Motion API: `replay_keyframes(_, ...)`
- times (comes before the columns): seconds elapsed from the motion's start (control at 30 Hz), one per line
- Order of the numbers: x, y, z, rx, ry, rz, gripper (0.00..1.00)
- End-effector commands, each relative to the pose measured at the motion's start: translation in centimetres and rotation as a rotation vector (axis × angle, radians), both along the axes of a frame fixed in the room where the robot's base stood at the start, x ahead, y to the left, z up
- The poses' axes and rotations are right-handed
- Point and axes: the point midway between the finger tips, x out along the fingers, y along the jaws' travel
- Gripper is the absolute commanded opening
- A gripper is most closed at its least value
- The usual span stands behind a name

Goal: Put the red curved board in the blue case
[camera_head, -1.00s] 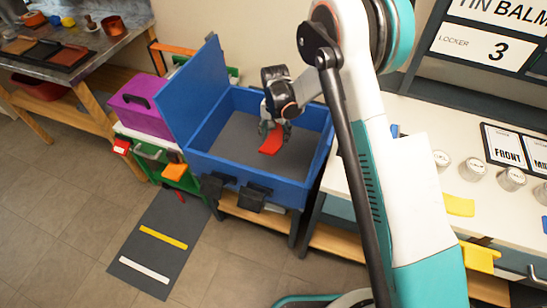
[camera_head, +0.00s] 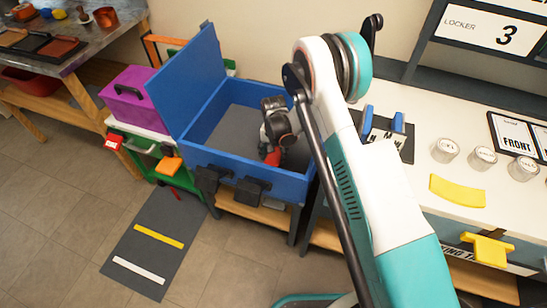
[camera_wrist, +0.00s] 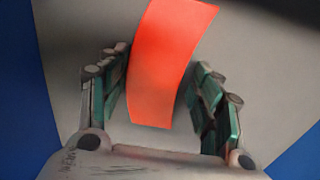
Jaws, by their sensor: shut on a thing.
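The red curved board (camera_head: 272,157) is inside the open blue case (camera_head: 240,167), near its front wall and above or at its grey floor; I cannot tell if it touches. My gripper (camera_head: 273,146) reaches down into the case and is shut on the board. In the wrist view the board (camera_wrist: 168,65) lies between the two fingers of my gripper (camera_wrist: 158,98) and extends upward past them. The grey case floor shows behind it, with blue walls (camera_wrist: 22,120) at the sides.
The case's blue lid (camera_head: 185,80) stands open on the left. A purple box (camera_head: 135,98) is left of the case. A white counter (camera_head: 470,175) on the right holds several cans, a yellow curved board (camera_head: 457,190) and blue pieces (camera_head: 398,122).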

Motion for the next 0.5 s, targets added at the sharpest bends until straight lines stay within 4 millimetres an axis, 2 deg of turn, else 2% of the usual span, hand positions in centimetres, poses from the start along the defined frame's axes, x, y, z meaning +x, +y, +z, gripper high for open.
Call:
replay_keyframes(0.07,0.00,0.00,-1.18,0.000,0.000,0.000,0.32)
replay_keyframes(0.47,-0.01,-0.01,-1.46,0.000,0.000,0.000,0.32)
replay_keyframes(0.5,-0.01,-0.01,-1.40,0.000,0.000,0.000,0.68)
